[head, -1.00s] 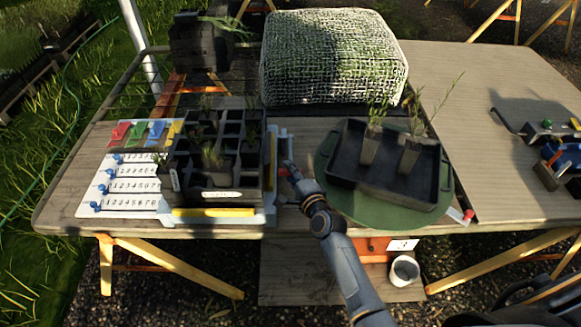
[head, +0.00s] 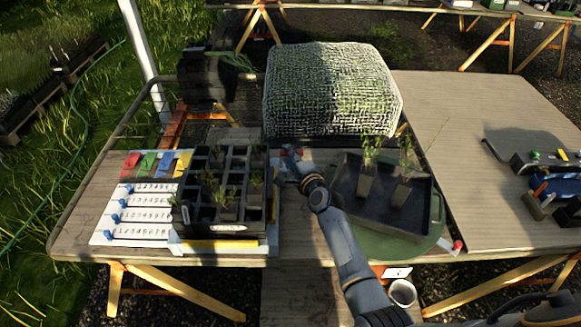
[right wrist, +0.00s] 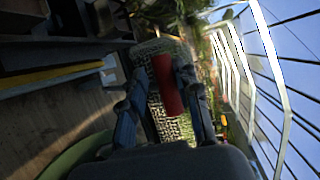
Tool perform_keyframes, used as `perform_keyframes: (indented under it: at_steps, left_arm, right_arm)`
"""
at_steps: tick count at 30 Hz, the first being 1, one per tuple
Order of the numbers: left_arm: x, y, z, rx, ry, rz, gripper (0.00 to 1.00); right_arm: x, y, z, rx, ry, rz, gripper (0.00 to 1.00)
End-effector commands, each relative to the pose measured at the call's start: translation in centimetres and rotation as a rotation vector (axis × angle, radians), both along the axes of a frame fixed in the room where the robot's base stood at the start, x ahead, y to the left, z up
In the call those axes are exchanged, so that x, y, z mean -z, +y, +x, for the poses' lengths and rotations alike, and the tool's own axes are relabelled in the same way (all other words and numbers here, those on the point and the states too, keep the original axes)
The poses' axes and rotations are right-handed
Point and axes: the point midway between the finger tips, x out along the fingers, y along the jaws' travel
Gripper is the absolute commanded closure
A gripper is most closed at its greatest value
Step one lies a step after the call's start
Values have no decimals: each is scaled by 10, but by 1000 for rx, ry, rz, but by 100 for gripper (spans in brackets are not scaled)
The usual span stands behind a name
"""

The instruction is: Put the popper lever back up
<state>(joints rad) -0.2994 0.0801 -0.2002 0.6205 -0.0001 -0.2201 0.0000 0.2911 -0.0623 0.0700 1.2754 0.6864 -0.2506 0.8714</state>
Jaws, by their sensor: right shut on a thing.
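The popper's white and yellow base (head: 215,246) shows under the black cell tray (head: 224,229) on the left half of the table. The lever's red grip (right wrist: 168,86) stands between the fingers of my right gripper (right wrist: 164,84) in the right wrist view. In the head view my right gripper (head: 289,160) is just right of the cell tray, shut on the lever, with a bit of red showing at its tip. The fingers and wrist hide most of the lever, so I cannot tell its exact angle. My left gripper is out of view.
A dark tray (head: 345,207) with two potted seedlings sits on a green turntable (head: 436,208) right of my arm. A mesh-covered block (head: 332,92) stands behind. A white numbered board (head: 137,232) and coloured tags (head: 156,163) lie left of the cell tray.

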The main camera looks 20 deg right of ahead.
Motion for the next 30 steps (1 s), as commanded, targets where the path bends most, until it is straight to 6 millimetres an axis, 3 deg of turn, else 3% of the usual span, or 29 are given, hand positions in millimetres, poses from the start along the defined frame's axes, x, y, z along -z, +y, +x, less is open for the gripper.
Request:
perform_keyframes:
  at_steps: [1, 6, 20, 21, 24, 30]
  left_arm:
    - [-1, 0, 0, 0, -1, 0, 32]
    - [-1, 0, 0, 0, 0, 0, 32]
    - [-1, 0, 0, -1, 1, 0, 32]
    - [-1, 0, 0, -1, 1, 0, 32]
    - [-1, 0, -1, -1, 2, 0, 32]
    - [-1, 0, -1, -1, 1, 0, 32]
  right_arm:
    - [-5, -9, 5, 12, -9, -14, 100]
    - [-9, -13, 12, 16, -10, -16, 100]
    - [-12, -15, 15, 17, -12, -15, 100]
    - [-12, -15, 15, 17, -12, -15, 79]
    - [-12, -15, 15, 17, -12, -15, 58]
    - [-10, -15, 14, 17, -8, -14, 57]
